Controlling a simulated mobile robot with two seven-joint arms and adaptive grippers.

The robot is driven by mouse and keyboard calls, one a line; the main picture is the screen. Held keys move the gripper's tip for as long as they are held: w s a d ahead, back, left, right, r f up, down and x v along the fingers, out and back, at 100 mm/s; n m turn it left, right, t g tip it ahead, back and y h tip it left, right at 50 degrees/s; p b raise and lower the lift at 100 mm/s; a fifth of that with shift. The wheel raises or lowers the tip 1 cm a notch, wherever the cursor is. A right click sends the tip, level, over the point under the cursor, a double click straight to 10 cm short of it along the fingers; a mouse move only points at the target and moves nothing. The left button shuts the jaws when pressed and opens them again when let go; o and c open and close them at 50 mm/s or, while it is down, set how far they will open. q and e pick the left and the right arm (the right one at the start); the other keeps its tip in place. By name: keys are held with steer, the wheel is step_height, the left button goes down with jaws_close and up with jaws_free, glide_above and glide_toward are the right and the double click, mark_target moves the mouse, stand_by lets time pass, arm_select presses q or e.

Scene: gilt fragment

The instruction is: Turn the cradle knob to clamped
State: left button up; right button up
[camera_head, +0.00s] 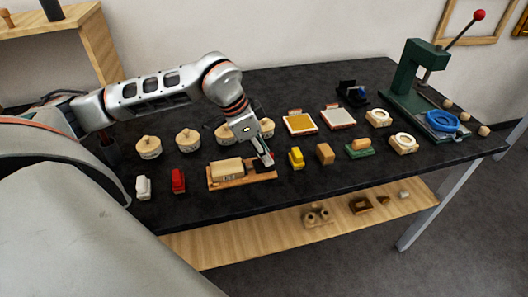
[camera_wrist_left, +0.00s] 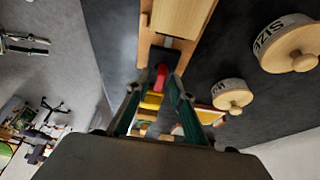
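The cradle (camera_head: 216,185) is a wooden base near the table's front edge, with a pale labelled block (camera_head: 227,170) on it. The cradle also shows at the top of the left wrist view (camera_wrist_left: 145,40). Its red knob (camera_wrist_left: 161,76) is at the near end in that view. My left gripper (camera_head: 267,158) points down over the cradle's right end in the head view and hides most of the knob. In the left wrist view its two fingers (camera_wrist_left: 156,86) stand apart with the knob between and just beyond their tips; contact cannot be told. My right gripper is not in view.
Round lidded pots (camera_head: 188,140) stand behind the cradle. A yellow object (camera_head: 296,158) and a brown block (camera_head: 325,154) stand to its right; red (camera_head: 178,181) and white (camera_head: 143,187) bottles are left. A green press (camera_head: 415,80) stands at the far right.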

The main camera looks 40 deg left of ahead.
arm_select(q)
steer(key=v, duration=1.2)
stand_by(0.6)
